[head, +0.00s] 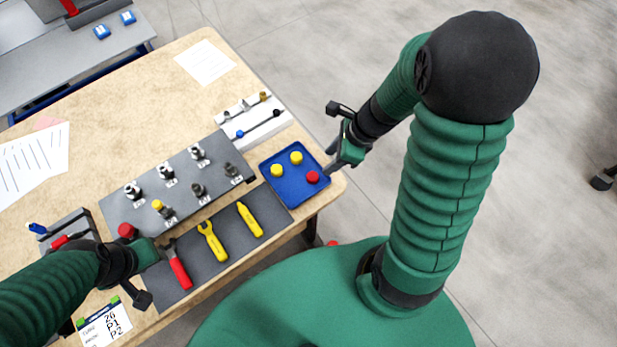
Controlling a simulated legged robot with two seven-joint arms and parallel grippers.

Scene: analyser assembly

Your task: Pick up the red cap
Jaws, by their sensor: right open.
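A red cap (313,177) lies in the right part of the blue tray (273,200) at the table's right corner, with two yellow caps (286,164) beside it. My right gripper (330,160) is open and empty at the tray's right edge, a little above and to the right of the red cap, apart from it. My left gripper (155,250) is low over the left end of the grey tool mat; its fingers are too small and dark to read. Another red round piece (127,230) shows just beside it, partly hidden by the gripper.
A grey plate (180,180) with several fittings, one yellow-topped, stands left of the tray. The mat (215,265) holds a red-handled tool and two yellow tools. A white rack (250,120) stands behind the tray. Papers lie on the table, whose right edge is close to the tray.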

